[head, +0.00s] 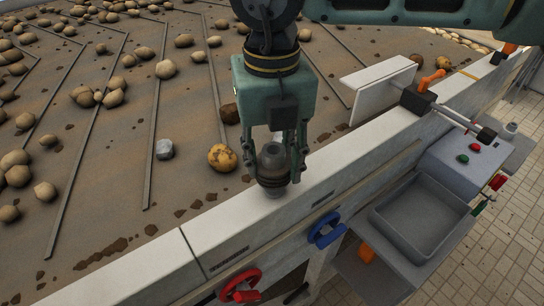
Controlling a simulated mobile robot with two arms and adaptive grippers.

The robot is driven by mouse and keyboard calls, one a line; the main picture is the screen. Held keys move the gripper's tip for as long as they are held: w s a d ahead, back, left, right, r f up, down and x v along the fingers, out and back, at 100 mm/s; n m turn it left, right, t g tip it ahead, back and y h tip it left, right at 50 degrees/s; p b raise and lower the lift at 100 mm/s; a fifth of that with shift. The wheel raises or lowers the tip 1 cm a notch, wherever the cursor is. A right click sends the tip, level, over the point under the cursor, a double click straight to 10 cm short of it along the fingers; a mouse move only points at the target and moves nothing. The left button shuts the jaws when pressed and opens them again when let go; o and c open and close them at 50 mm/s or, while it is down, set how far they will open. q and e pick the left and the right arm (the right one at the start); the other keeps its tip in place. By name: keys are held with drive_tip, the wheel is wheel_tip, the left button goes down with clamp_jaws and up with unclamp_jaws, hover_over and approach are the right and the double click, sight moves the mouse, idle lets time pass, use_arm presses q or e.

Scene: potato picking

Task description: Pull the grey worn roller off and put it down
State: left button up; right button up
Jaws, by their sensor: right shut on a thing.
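My right gripper (275,155) points down over the near side rail of the conveyor. It is shut on the grey worn roller (271,164), a dark grey upright piece between its fingers. A short paler part (273,191) shows just below the roller, at the rail; I cannot tell whether the roller still sits on it or is clear of it. The gripper hides part of the roller. My left gripper is not in the view.
The brown belt (110,200) carries many potatoes, soil clods and a grey stone (164,149). A potato (222,158) lies left of my gripper. An empty grey tray (420,216) is at the right, below a button box (466,158). Red (240,284) and blue (325,229) handwheels are below the rail.

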drive_tip(key=shift+r+p, duration=0.65)
drive_tip(key=shift+r, duration=1.05)
drive_tip(key=shift+r+p, duration=0.45)
drive_tip(key=shift+r, duration=1.05)
drive_tip(key=shift+r, duration=0.1)
drive_tip(key=shift+r+p, duration=0.6)
drive_tip(key=shift+r, duration=0.85)
drive_tip(key=shift+r, duration=0.1)
drive_tip(key=shift+r+p, duration=0.65)
drive_tip(key=shift+r, duration=0.7)
